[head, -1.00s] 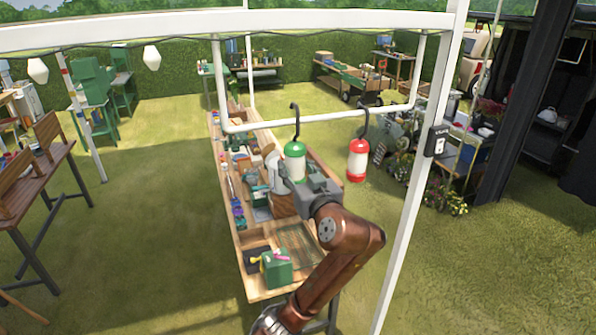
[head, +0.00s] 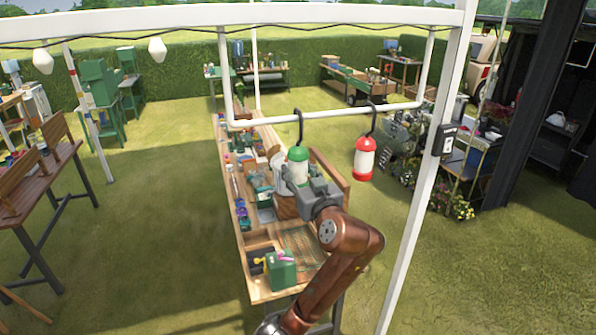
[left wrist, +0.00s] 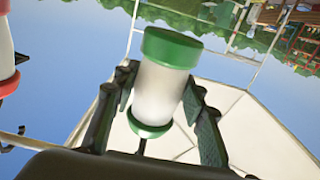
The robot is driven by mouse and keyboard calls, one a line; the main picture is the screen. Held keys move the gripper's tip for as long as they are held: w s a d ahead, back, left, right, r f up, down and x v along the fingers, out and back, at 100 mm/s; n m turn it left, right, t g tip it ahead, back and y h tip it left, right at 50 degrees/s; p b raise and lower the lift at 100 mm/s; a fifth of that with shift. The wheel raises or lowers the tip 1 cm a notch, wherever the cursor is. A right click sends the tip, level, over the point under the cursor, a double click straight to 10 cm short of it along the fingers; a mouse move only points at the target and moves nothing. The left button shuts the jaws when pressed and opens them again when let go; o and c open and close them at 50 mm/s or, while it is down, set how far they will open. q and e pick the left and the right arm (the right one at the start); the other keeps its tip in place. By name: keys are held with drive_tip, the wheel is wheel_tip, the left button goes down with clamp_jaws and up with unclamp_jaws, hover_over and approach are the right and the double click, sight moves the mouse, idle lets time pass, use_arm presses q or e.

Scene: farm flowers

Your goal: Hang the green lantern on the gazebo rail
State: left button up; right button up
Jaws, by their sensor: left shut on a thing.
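The green lantern (head: 298,168) has a white body, green ends and a dark hook (head: 299,124). My left gripper (head: 300,188) is shut on its body and holds it upright below the white gazebo rail (head: 265,122). The hook's top crosses the rail in the head view and rises slightly above it; I cannot tell whether it touches. My right gripper is not in view.
A red lantern (head: 364,160) hangs from the same rail, right of the green one. A white post (head: 412,220) stands to the right. A wooden workbench (head: 262,292) with several items stands below. Open grass lies on both sides.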

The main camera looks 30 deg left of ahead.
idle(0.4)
use_arm(q)
drive_tip(key=shift+f+b, duration=0.3)
idle(0.5)
drive_tip(key=o, duration=1.1)
drive_tip(key=shift+o, duration=1.7)
